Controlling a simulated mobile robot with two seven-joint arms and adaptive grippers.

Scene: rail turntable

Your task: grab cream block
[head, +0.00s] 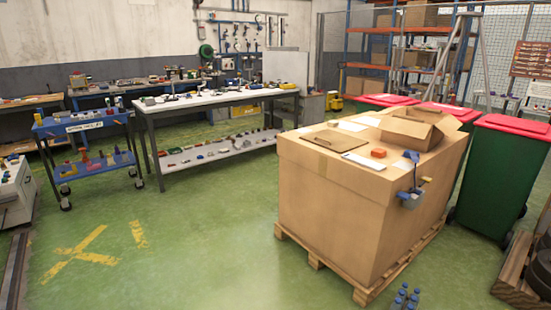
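I cannot make out a cream block for certain. Many small things on the long white workbench (215,100) at the back are too small to tell apart. On top of the large cardboard box (325,215) lie a white flat item (364,162), an orange-red block (378,153), a brown flat board (333,140) and an open carton (408,130). Neither of my grippers shows in the head view.
A blue cart (82,125) with tools stands at the left. The large box sits on a pallet (322,262). Green bins with red lids (490,180) stand at the right. The green floor (190,235) at centre-left is clear.

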